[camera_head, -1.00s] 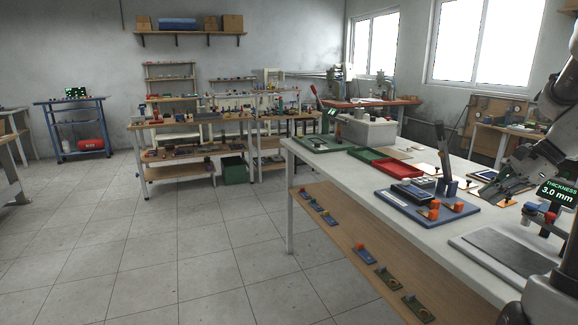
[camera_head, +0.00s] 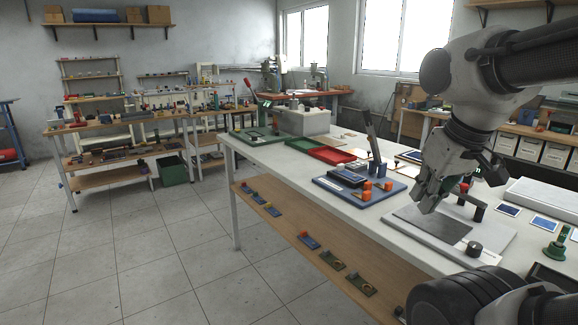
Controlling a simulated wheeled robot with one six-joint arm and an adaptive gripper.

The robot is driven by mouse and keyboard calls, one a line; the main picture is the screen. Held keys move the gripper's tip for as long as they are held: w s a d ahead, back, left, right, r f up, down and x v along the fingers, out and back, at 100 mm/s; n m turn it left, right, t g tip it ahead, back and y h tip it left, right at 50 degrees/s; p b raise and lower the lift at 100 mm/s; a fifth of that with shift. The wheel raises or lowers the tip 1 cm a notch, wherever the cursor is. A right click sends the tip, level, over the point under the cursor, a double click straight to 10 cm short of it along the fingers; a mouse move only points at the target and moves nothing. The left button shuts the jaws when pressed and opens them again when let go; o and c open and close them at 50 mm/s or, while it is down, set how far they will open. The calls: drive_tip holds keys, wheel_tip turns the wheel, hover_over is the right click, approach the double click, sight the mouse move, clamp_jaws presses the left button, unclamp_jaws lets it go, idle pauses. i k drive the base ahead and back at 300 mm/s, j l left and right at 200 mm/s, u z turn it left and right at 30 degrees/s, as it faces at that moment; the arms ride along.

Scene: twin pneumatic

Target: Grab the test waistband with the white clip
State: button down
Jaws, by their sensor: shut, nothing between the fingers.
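My gripper (camera_head: 425,204) hangs at the right, pointing down over a light plate (camera_head: 492,238) on the white table. It looks shut and empty. A flat dark grey piece (camera_head: 437,226) lies on that plate, just below the fingertips; I cannot tell whether they touch it. I cannot make out a white clip or be sure which thing is the test waistband. A black round knob (camera_head: 474,248) stands on the plate's near side.
A blue board (camera_head: 345,198) with orange pieces lies left of the plate. Red (camera_head: 332,155) and green trays lie farther back. A green-based stand (camera_head: 556,250) and a pale block (camera_head: 545,200) are at the right. The floor at left is clear.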

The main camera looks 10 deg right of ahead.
sight(341, 171)
drive_tip(key=i+j, duration=0.65)
drive_tip(key=j, duration=0.15)
drive_tip(key=i+j+z, duration=0.1)
drive_tip(key=i+j, duration=0.15)
drive_tip(key=i+j+z, duration=0.15)
drive_tip(key=j, duration=0.3)
drive_tip(key=i+j+z, duration=0.1)
drive_tip(key=i+j, duration=0.2)
drive_tip(key=i+j+z, duration=0.1)
drive_tip(key=i+j, duration=0.15)
drive_tip(key=j, duration=0.25)
drive_tip(key=z, duration=1.25)
drive_tip(key=i+l, duration=0.25)
drive_tip(key=i, duration=0.2)
